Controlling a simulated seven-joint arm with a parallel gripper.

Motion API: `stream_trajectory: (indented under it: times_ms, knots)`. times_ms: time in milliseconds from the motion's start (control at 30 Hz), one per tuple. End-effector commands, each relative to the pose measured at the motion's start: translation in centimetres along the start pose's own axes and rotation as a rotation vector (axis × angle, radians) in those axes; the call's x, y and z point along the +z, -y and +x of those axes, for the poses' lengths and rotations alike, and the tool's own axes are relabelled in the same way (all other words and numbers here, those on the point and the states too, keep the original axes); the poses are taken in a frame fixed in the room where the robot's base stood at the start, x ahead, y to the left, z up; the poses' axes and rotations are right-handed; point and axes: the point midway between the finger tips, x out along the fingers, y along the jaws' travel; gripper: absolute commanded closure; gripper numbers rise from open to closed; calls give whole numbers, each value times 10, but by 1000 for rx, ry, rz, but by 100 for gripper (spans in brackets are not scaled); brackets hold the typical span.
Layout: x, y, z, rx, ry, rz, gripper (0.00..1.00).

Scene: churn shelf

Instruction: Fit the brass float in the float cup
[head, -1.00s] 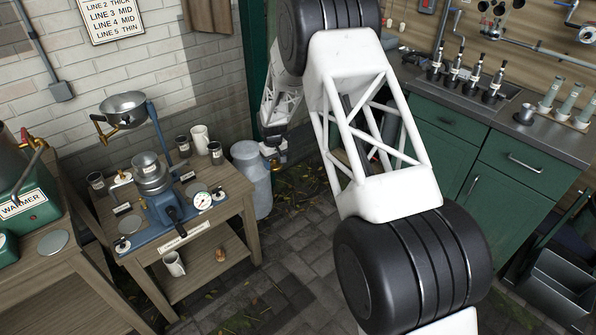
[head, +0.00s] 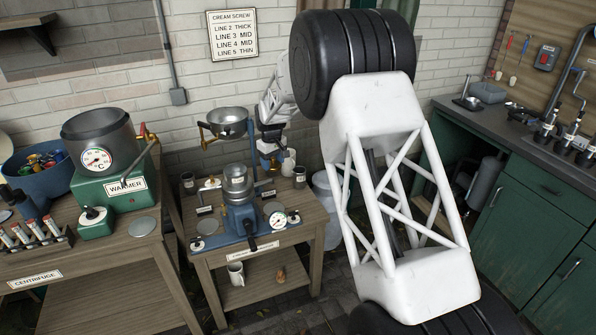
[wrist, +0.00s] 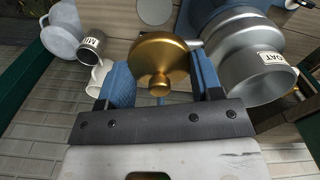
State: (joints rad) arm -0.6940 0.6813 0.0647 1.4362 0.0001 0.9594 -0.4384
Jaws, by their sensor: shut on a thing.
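My gripper (wrist: 160,80) is shut on the brass float (wrist: 160,60), a round golden body with a small knob, held between two blue fingers in the wrist view. A grey metal cup (wrist: 238,55) with a label ending in "OAT", apparently the float cup, is close on the right, apart from the float as far as I can tell. In the head view my gripper (head: 270,160) is small, above the back right of the separator table; the float is not clear there. The blue separator (head: 240,212) with its grey metal top stands on this table, left of my gripper.
A steel bowl (head: 228,121) stands raised behind the separator. A white mug (head: 289,160) and dark jars (head: 299,177) are near my gripper. A milk churn (head: 326,205) stands right of the table. The green warmer (head: 118,188) is on the left table.

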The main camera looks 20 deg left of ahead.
Motion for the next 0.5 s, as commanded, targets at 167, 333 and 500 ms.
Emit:
stream_trajectory:
  times_ms: [167,333,500]
  knots:
    - [-32,48,-28,1,-2,-79,63]
    - [-53,86,-48,0,-1,-140,63]
    - [-65,111,-63,0,-1,-178,63]
